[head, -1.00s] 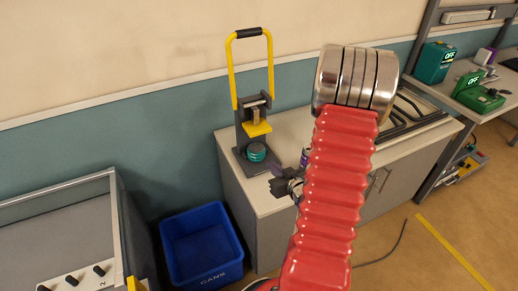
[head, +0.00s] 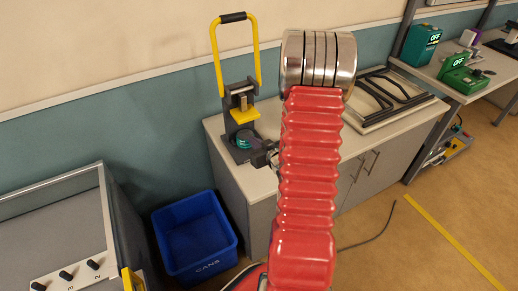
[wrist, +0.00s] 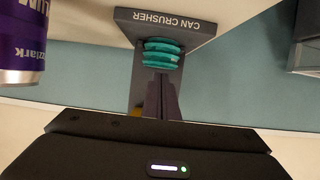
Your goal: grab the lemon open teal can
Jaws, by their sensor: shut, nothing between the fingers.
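A squat, ribbed teal can (head: 244,140), looking crushed, sits on the base of the can crusher (head: 241,112). The crusher has a yellow lever frame and stands at the bench's left end. In the wrist view the picture is upside down, and the teal can (wrist: 162,53) is at the top centre on the CAN CRUSHER plate. My gripper (head: 264,154) is just right of the crusher base, partly hidden by my red arm. In the wrist view my fingers (wrist: 162,98) are together and empty, pointing at the can. I cannot tell whether they touch it. No lemon lettering is readable.
A purple can (wrist: 18,45) stands on the bench at the wrist view's left edge; my arm hides it in the head view. A blue CANS bin (head: 196,240) stands on the floor left of the bench (head: 222,165). Teal and green devices (head: 420,45) stand on the right-hand bench.

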